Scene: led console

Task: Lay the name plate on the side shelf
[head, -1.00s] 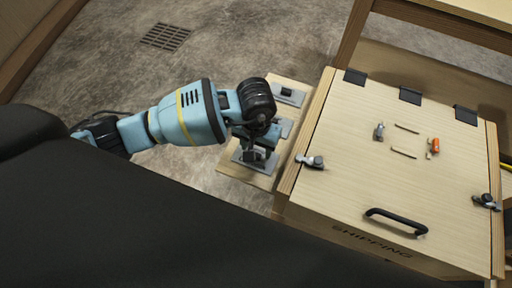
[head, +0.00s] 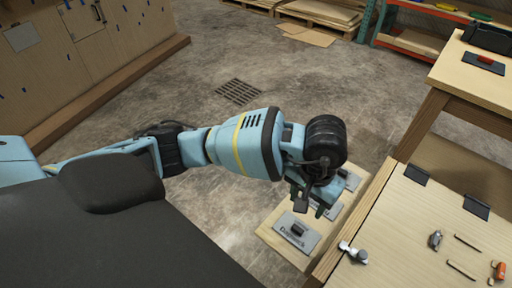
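The side shelf (head: 267,238) is a light wooden board beside the wooden box. A grey name plate (head: 311,243) with a black knob and dark lettering lies flat on its near end. My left gripper (head: 313,207) is just above and behind that plate, apart from it. Its fingers look spread and hold nothing I can see. More grey plates show partly behind the gripper, one of them a plate at the shelf's far end (head: 352,181). My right gripper is not in view.
The box lid (head: 408,225) carries black hinges, a metal latch (head: 353,253), pegs and an orange-handled item (head: 499,270). A workbench (head: 470,80) with a dark, red-handled plate (head: 484,61) stands at upper right.

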